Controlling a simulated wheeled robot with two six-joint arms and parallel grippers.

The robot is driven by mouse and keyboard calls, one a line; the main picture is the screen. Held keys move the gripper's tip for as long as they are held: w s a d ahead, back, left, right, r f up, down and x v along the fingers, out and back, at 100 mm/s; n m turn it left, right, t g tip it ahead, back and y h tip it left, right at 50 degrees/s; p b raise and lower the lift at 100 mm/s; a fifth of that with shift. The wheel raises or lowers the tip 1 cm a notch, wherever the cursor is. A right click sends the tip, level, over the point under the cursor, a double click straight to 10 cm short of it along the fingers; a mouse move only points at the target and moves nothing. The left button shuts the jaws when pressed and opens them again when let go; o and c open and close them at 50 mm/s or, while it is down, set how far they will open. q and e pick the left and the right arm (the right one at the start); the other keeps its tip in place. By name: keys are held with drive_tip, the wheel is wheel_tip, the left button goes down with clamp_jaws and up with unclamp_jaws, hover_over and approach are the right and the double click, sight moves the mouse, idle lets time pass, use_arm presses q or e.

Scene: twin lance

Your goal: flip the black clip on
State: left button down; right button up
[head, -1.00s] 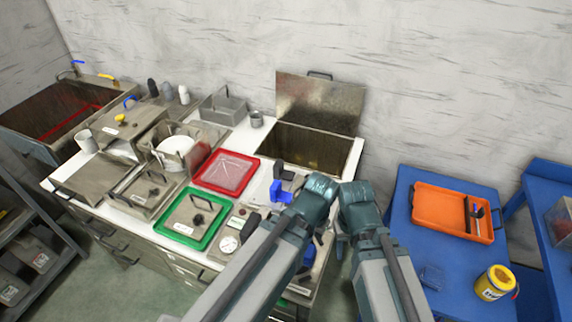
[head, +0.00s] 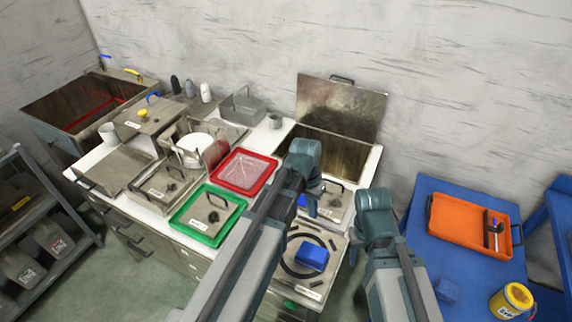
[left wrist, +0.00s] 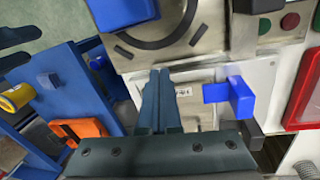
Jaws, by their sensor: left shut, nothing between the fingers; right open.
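A black block-shaped piece that may be the black clip (left wrist: 258,5) shows at the top edge of the left wrist view, beside a green and a red button; it is partly cut off, and whether it is on is unclear. In the head view my left arm covers that area. My left gripper (head: 312,203) is shut and empty above the right part of the bench; its closed fingers (left wrist: 160,100) point at a steel plate in the left wrist view. A blue clip (left wrist: 238,98) stands to their right. My right gripper (head: 356,248) is open and empty beside the bench.
A blue block (head: 312,255) sits on a steel panel with a dark ring (head: 290,262). Red tray (head: 244,172) and green tray (head: 205,235) lie left of my left arm. An open steel basin (head: 335,155) is behind. A blue table (head: 450,262) holds an orange tray (head: 460,235).

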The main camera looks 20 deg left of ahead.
use_arm(q)
drive_tip(key=w+a+r+t+h, duration=0.2)
drive_tip(key=w+a, duration=0.7)
drive_tip(key=a, duration=0.3)
drive_tip(key=w+a+r+t+h, duration=0.2)
drive_tip(key=w+a, duration=0.6)
drive_tip(key=a, duration=0.4)
drive_tip(key=shift+w+a+n+h, duration=0.3)
drive_tip(key=shift+w+a, duration=0.05)
drive_tip(key=shift+w, duration=0.05)
drive_tip(key=b+x, duration=0.8)
drive_tip(key=x, duration=0.2)
drive_tip(key=shift+f, duration=0.2)
drive_tip(key=shift+s+d+r, duration=0.1)
drive_tip(key=shift+d+r, duration=0.05)
drive_tip(key=shift+d, duration=0.45)
drive_tip(key=shift+s+d+r, duration=0.1)
drive_tip(key=shift+d, duration=1.35)
